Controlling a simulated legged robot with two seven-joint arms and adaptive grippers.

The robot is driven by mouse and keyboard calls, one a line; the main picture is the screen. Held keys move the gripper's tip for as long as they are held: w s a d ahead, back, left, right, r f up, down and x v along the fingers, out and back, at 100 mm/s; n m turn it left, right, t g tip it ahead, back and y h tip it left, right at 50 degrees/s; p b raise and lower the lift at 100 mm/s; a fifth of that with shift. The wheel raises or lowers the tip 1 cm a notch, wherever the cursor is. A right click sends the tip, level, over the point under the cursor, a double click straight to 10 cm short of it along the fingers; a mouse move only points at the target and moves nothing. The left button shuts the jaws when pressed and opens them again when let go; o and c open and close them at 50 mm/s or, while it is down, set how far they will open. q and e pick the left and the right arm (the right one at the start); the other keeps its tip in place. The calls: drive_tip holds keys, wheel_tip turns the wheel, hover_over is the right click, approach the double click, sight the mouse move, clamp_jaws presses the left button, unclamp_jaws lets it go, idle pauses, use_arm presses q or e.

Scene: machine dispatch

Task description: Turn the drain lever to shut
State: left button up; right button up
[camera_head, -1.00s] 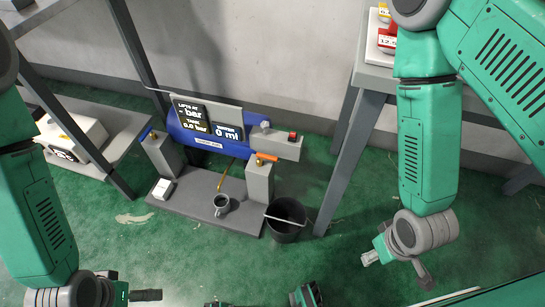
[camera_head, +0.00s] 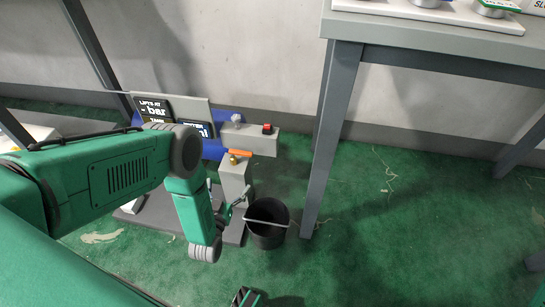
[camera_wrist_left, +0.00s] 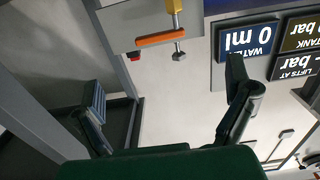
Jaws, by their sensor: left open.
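An orange lever (camera_head: 237,153) sits on a brass fitting atop a grey post (camera_head: 235,180), just left of the bucket. It also shows in the left wrist view (camera_wrist_left: 162,40), lying crosswise beyond the fingertips. No label marks it as the drain lever. My left gripper (camera_head: 238,205) is below the lever in the head view, beside the post and near the bucket's rim. In the left wrist view its two fingers (camera_wrist_left: 165,88) are wide apart with nothing between them, clear of the lever. My arm hides the rig's left part.
A black bucket (camera_head: 267,235) with a pale handle stands right of the post. A grey box with a red switch (camera_head: 266,129) is behind the lever. A table leg (camera_head: 328,140) rises to the right. Green floor (camera_head: 410,220) is open further right.

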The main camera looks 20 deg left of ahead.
sight(241, 152)
use_arm(q)
drive_tip(key=b+x, duration=0.4)
drive_tip(key=x, duration=0.8)
drive_tip(key=shift+w+b, duration=0.2)
drive_tip(key=shift+b, duration=0.15)
drive_tip(key=shift+x, duration=0.85)
drive_tip(key=shift+r, duration=0.1)
drive_tip(key=shift+c, duration=0.4)
drive_tip(key=shift+s, duration=0.1)
drive_tip(key=c, duration=1.6)
drive_tip(key=shift+o, duration=0.2)
drive_tip(key=shift+d, duration=0.1)
